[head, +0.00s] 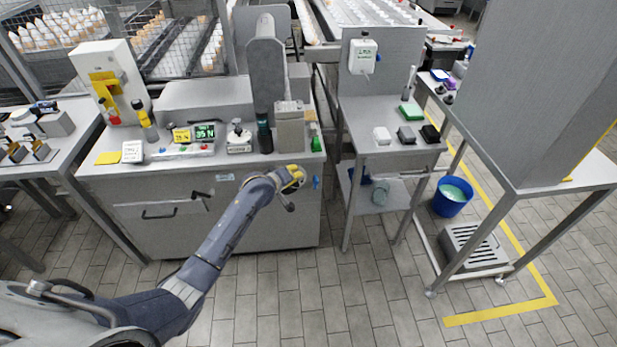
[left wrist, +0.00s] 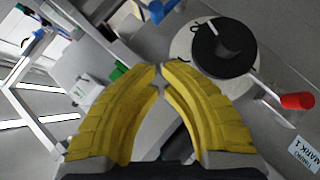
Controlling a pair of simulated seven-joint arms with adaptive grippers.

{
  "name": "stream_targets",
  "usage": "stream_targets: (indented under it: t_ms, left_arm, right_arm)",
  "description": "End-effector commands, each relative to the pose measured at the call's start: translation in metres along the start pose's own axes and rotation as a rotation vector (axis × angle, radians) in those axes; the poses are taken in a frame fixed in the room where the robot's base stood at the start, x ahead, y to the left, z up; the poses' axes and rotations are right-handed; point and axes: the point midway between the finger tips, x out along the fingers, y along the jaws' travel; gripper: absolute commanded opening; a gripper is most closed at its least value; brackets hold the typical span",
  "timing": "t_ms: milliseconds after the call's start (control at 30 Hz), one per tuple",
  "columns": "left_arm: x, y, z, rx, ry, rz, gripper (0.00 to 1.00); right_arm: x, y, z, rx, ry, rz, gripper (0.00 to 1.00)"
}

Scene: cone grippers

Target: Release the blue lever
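A small blue lever (head: 316,183) is on the right end of the grey cabinet's front in the head view. A blue piece, likely the same lever, shows at the top edge of the left wrist view (left wrist: 157,11). My left gripper (head: 296,176) has yellow fingers and is in front of the cabinet, just left of the blue lever and apart from it. In the left wrist view its fingertips (left wrist: 161,78) nearly meet, with nothing between them. The blue piece lies beyond the tips. My right gripper is not in view.
A black round hub (left wrist: 222,48) with a red-tipped handle (left wrist: 297,101) is right of my fingers in the wrist view. A drawer handle (head: 172,213) sticks out at left. A side table (head: 375,145) and blue bucket (head: 453,196) stand to the right. The floor in front is clear.

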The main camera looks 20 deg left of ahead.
Motion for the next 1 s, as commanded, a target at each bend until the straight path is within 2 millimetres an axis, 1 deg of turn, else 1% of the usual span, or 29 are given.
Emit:
stream_targets:
  t_ms: [33, 200, 400, 500, 733, 1000]
  left_arm:
    - [0.008, 0.001, 0.000, -0.001, 0.000, 0.000, 0.00]
    - [0.032, 0.001, 0.000, -0.001, -0.001, 0.000, 0.00]
    - [0.055, 0.001, 0.000, 0.000, 0.000, 0.000, 0.00]
    - [0.065, 0.000, 0.011, 0.000, -0.002, -0.001, 0.00]
    - [0.078, 0.000, 0.024, 0.000, 0.000, 0.000, 0.00]
    - [0.083, 0.000, 0.029, -0.001, 0.000, 0.001, 0.00]
  right_arm:
    - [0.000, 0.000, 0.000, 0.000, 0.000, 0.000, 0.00]
    - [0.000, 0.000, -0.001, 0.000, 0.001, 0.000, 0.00]
    - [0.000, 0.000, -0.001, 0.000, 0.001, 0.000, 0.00]
    - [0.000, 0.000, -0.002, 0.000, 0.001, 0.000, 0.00]
    - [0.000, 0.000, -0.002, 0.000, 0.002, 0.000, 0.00]
    - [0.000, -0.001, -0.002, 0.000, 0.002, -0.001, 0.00]
